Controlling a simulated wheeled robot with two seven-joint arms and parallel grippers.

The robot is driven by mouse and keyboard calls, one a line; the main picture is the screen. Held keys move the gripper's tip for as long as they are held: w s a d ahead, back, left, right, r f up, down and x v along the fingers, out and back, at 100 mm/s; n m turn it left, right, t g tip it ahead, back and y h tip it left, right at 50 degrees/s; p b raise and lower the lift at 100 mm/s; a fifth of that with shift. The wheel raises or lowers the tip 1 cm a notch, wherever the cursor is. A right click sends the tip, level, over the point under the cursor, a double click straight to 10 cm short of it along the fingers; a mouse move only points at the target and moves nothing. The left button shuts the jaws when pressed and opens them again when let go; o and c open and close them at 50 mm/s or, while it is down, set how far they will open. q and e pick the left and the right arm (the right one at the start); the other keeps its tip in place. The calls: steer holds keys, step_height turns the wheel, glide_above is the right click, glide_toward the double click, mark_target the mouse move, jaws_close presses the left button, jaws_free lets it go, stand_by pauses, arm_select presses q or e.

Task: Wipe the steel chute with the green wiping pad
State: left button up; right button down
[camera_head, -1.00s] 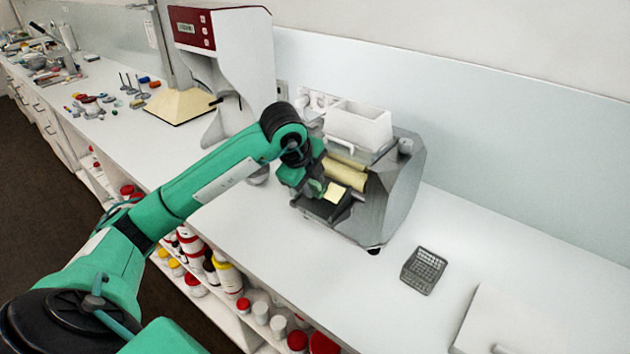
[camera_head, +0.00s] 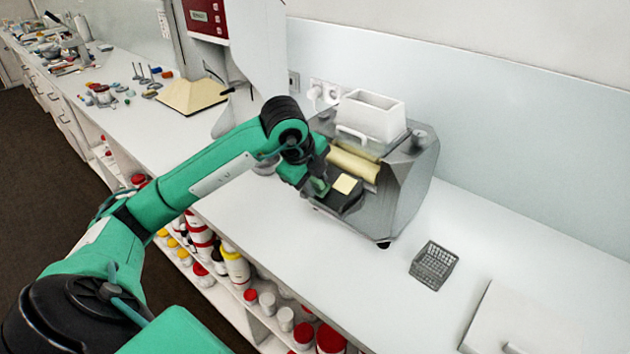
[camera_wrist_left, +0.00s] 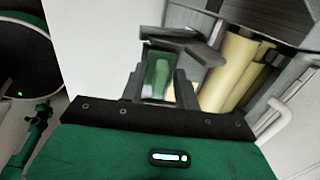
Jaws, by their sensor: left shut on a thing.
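The mill (camera_head: 405,190) is a grey steel machine with cream rollers (camera_head: 352,163) and a white hopper (camera_head: 372,115) on top. Its steel chute (camera_head: 347,203) juts from the front below the rollers, with a pale yellow patch (camera_head: 345,183) on it. My left gripper (camera_head: 316,183) is at the left side of the chute, shut on the green wiping pad (camera_head: 320,187). In the left wrist view the green pad (camera_wrist_left: 158,75) shows between the fingers, close to the chute; I cannot tell whether it touches. My right gripper is out of view.
A wire basket (camera_head: 434,265) stands right of the mill, near a white box (camera_head: 525,320). A tall machine with a red panel (camera_head: 208,18) stands to the left. Shelves below hold several jars (camera_head: 236,268). The counter front is clear.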

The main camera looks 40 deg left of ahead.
arm_select(q)
step_height(320, 180, up, 7)
steer(key=s+p, duration=0.1)
steer(key=p, duration=0.2)
stand_by(0.4)
